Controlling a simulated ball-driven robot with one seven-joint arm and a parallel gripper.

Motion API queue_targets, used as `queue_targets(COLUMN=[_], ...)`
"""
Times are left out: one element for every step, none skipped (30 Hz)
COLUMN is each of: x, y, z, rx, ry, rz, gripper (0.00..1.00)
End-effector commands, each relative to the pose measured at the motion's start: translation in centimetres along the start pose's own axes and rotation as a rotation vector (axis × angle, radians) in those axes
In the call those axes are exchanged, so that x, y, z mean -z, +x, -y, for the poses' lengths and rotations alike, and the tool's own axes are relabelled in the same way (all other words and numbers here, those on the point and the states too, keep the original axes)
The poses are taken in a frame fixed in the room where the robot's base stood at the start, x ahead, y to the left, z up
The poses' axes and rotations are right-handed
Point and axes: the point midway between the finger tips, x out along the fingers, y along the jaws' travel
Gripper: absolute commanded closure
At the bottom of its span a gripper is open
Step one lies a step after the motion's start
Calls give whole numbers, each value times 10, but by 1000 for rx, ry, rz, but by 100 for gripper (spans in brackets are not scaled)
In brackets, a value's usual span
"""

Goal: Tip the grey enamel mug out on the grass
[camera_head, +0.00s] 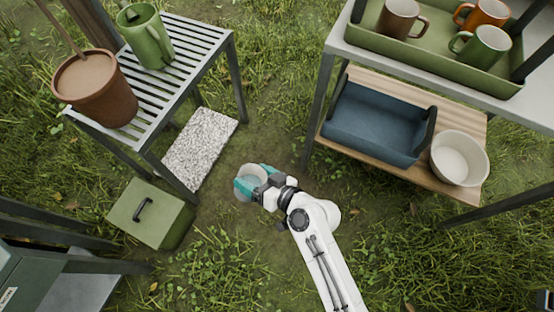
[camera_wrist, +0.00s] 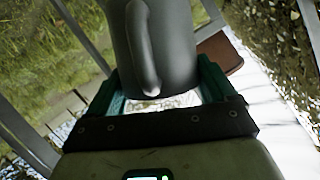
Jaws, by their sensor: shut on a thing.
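My gripper (camera_head: 256,180) has teal fingers and is shut on the grey enamel mug (camera_head: 248,188). It holds the mug out in the space between the slatted table and the shelf unit, with grass beneath in the head view. In the wrist view the dark grey mug (camera_wrist: 178,45) sits between the two fingers (camera_wrist: 163,88), its handle turned towards the camera. The mug's contents do not show, and I cannot tell its exact tilt. The grass (camera_head: 245,235) is open below and in front of the arm.
A slatted table (camera_head: 190,35) with a terracotta pot (camera_head: 98,98) and green jug (camera_head: 147,40) stands left. Below are a pale stone slab (camera_head: 200,148) and green box (camera_head: 147,212). The shelf unit at right holds mugs in a green tray (camera_head: 385,48), a blue crate (camera_head: 375,125) and white bowl (camera_head: 459,158).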

Motion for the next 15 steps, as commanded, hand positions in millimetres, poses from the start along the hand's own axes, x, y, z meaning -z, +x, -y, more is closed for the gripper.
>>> queue_targets(x=[4,5,6,8,8,10,11,12,14,15,16,18,18,17,17], y=[-1,-1,-2,-2,-2,-3,-4,-4,-5,-5,-6,-6,-6,-6,-7], z=[-3,-5,-6,-8,-9,-11,-13,-14,-15,-17,-18,-20,-20,-20,-20], rx=[6,12,21,26,32,38,44,51,59,64,70,77,81,84,86], ry=[21,35,53,67,82,101,116,128,147,160,174,191,199,204,208], rz=[-3,-3,-3,-4,-3,-3,-4,-3,-4,-3,-3,-4,-3,-2,-1], gripper=[61,61,61,61,61,61,61,61,61,61,61,61,61,61,61])
